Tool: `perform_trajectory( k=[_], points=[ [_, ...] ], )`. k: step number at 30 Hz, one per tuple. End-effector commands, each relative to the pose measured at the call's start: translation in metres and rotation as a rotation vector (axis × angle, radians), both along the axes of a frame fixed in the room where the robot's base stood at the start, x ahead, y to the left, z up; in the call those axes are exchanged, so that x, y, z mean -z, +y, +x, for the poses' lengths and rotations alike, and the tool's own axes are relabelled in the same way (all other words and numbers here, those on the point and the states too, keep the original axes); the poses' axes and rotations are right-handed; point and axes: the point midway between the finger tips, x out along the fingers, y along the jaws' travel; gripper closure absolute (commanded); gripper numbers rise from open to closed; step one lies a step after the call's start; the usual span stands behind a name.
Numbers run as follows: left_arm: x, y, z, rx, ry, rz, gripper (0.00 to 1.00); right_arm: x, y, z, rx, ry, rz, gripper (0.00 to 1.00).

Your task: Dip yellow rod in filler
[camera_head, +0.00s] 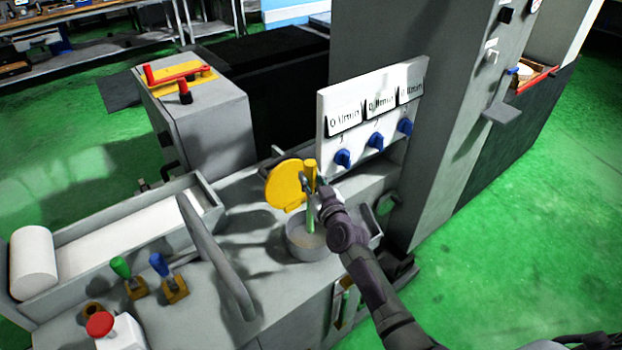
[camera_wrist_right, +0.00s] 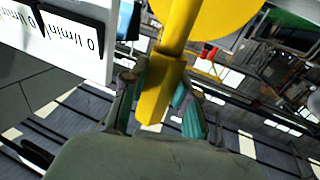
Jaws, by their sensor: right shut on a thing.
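The yellow rod (camera_head: 310,172) is upright in my right gripper (camera_head: 316,194), above a round grey cup (camera_head: 303,250) on the machine's top. I take this cup for the filler; its contents cannot be made out. A slim green piece (camera_head: 310,218) shows below the gripper and reaches down to the cup; I cannot tell whether it belongs to the rod. In the right wrist view the yellow rod (camera_wrist_right: 155,92) is between the teal-padded fingers of my right gripper (camera_wrist_right: 158,105). The rod's lower end is not clearly visible. My left gripper is not in view.
A white panel with blue knobs (camera_head: 376,140) rises close behind at right. A curved grey bar (camera_head: 215,255), green and blue handles (camera_head: 121,266) and a red button (camera_head: 100,324) are at left.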

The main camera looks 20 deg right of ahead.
Motion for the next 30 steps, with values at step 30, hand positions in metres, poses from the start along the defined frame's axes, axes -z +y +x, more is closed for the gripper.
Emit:
perform_trajectory(
  k=[30],
  points=[
    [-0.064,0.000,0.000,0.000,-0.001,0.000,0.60,-0.066,0.000,0.000,0.000,-0.001,-0.001,1.00]
  ],
)
